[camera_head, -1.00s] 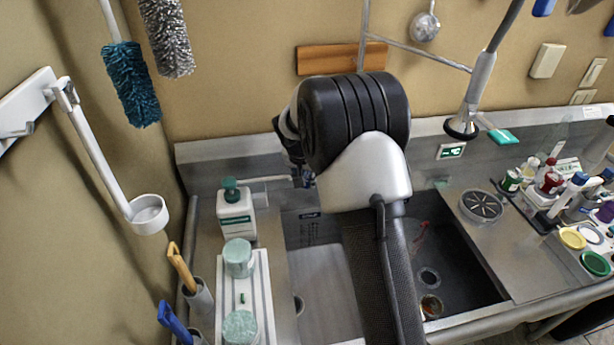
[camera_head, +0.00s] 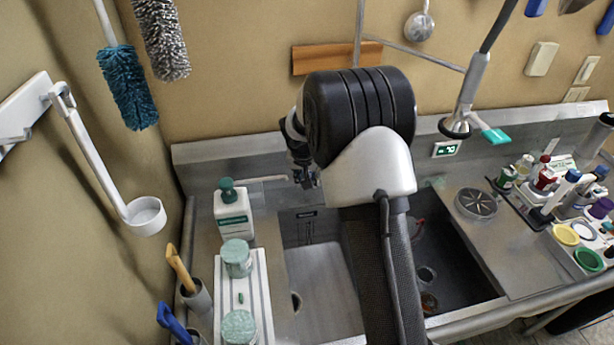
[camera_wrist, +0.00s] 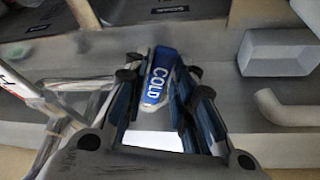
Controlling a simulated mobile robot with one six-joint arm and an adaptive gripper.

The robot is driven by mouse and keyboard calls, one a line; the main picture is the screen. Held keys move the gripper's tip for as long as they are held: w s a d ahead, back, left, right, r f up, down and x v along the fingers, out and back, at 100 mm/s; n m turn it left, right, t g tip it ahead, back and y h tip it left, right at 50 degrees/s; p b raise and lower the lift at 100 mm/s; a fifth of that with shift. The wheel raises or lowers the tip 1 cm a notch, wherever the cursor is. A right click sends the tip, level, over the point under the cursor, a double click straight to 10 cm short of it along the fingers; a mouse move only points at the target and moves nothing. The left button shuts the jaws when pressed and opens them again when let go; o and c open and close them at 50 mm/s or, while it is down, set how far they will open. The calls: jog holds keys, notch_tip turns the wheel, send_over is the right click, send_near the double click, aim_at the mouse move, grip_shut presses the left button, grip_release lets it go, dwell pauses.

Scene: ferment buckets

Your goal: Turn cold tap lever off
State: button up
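The cold tap lever (camera_wrist: 160,78) is blue with white "COLD" lettering. In the wrist view it lies between the two fingers of my gripper (camera_wrist: 161,82). The fingers are parted, one on each side of the lever. The pads are close to its sides, and I cannot tell whether either touches. In the head view my gripper (camera_head: 305,176) is small and dark at the back of the sink, partly hidden by my arm. A pale spout (camera_head: 262,179) reaches left from there. I cannot make out the lever in the head view.
The sink has a left basin (camera_head: 318,270) and a darker right basin (camera_head: 440,250). A soap bottle (camera_head: 234,208) and jars (camera_head: 238,258) stand at left. A hanging sprayer (camera_head: 468,95) is right of my arm. Bottles (camera_head: 545,178) crowd the right counter.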

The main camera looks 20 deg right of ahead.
jog(key=shift+o, duration=1.4)
jog(key=shift+r, duration=0.1)
jog(key=v, duration=1.1)
jog(key=shift+r, duration=0.4)
jog(key=shift+s+a, duration=0.1)
